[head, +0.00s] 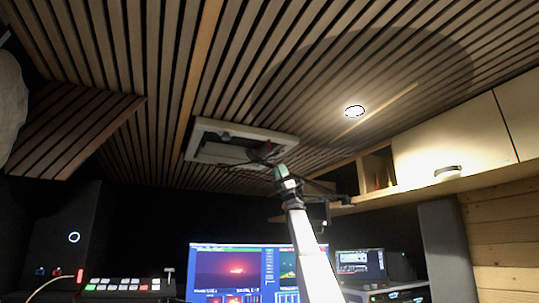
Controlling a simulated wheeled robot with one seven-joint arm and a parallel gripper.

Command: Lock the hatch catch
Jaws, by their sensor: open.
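The hatch (205,152) is a pale rectangular frame set in the slatted ceiling, at the upper middle of the head view. A darker recess and small dark parts show inside its frame. I cannot make out the catch clearly among them. My arm rises from the bottom, and my gripper (264,159) is at the hatch's right end, overlapping its near edge in the picture. The gripper is open, with nothing seen between its fingers. It is small and dark here, so I cannot tell whether it touches the hatch or catch.
A round ceiling lamp (355,111) is lit to the right. Wooden cabinets (450,140) line the right wall. Below stand a large monitor (225,268), a smaller screen (361,263) and a button panel (122,285). A slatted panel (75,130) hangs at the left.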

